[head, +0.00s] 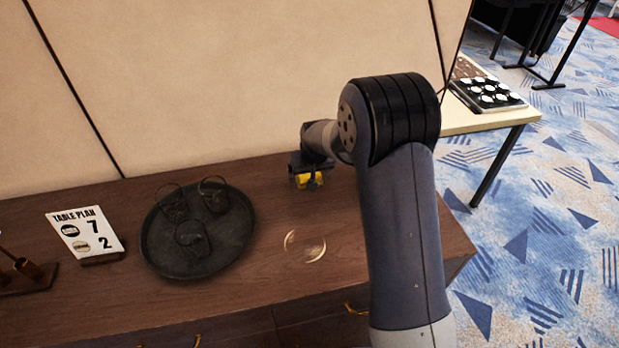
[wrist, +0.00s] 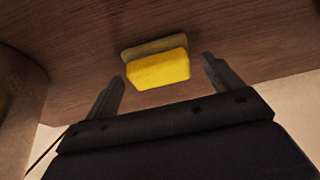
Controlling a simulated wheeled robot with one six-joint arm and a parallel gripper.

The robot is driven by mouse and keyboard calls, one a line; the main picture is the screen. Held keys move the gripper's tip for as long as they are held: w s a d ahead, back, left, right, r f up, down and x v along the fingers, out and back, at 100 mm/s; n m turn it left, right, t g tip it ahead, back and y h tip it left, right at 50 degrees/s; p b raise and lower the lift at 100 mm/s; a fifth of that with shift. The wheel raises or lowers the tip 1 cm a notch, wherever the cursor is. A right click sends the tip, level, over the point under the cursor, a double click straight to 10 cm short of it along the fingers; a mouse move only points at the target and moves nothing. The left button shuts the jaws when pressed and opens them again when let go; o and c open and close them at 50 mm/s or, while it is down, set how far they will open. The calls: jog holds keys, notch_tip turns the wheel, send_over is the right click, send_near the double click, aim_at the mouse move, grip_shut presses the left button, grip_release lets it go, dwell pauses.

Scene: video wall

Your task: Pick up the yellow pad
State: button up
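The yellow pad (wrist: 158,70) is a small bright yellow block with a duller brownish-yellow layer along its far side. In the wrist view it lies on the dark wooden top, just beyond and between the fingertips of my gripper (wrist: 163,72). My gripper is open, one finger to each side of the pad, with no clear contact visible. In the head view the yellow pad (head: 307,181) shows near the back of the wooden top, partly covered by my dark gripper (head: 312,178).
A dark round tray (head: 160,262) with several glass-like cups stands left of my arm. A table-plan sign (head: 84,232) is farther left. A clear round glass item (head: 304,246) lies in front of the pad. A beige wall (head: 230,80) rises behind the wooden top (head: 340,215).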

jog(key=c, duration=1)
notch_tip(320, 180, up, 10)
jog(key=shift+r+b, duration=0.1)
jog(key=shift+b, duration=0.6)
